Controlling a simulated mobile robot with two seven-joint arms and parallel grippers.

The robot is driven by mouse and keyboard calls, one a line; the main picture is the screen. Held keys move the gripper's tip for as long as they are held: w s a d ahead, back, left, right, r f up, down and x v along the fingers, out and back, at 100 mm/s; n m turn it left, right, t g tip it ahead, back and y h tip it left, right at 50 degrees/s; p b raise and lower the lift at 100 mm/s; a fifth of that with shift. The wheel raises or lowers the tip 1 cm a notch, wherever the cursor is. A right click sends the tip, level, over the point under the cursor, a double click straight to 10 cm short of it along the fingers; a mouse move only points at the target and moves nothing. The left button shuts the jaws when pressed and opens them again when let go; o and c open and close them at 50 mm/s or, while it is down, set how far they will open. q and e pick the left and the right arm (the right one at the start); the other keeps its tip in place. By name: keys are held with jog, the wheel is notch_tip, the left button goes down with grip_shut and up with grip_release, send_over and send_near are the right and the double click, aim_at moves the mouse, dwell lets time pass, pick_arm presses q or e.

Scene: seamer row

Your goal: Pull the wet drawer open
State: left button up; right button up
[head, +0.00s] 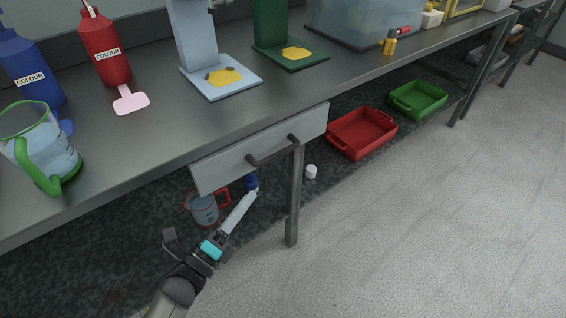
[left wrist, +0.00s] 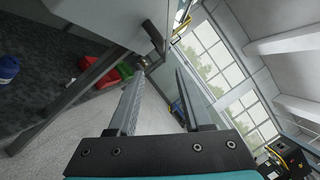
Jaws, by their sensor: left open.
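The drawer (head: 225,168) has a pale grey front just under the bench edge and looks shut. Its dark bar handle (head: 272,153) runs across the front. In the left wrist view the drawer front (left wrist: 108,18) is at the upper left, with the handle (left wrist: 153,37) beyond the fingertips. My left gripper (head: 250,194) is below the drawer front in the head view, pointing up and right. Its jaws are open and empty in the left wrist view (left wrist: 158,74). The handle is not between the fingers; whether a tip touches it I cannot tell.
A bench leg (head: 293,200) stands right of my gripper. A red-handled jug (head: 203,210) and a white pot (head: 311,172) are under the bench. A red tray (head: 361,133) and a green tray (head: 418,99) lie farther right. The floor in front is clear.

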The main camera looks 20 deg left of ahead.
aim_at(283, 150)
pick_arm(q)
jog(key=b+x, duration=0.2)
jog(key=x, duration=1.2)
jog(key=shift+r+b, duration=0.15)
jog(key=shift+b, duration=0.2)
jog(key=shift+w+d+r, duration=0.15)
jog(key=shift+w+d, duration=0.05)
jog(key=shift+w, duration=0.35)
pick_arm(e)
notch_tip(283, 150, up, 6)
jog(key=t, duration=0.1)
jog(key=shift+w+r, duration=0.25)
jog(key=shift+w, duration=0.05)
pick_arm(q)
jog(key=shift+c, duration=0.2)
grip_shut()
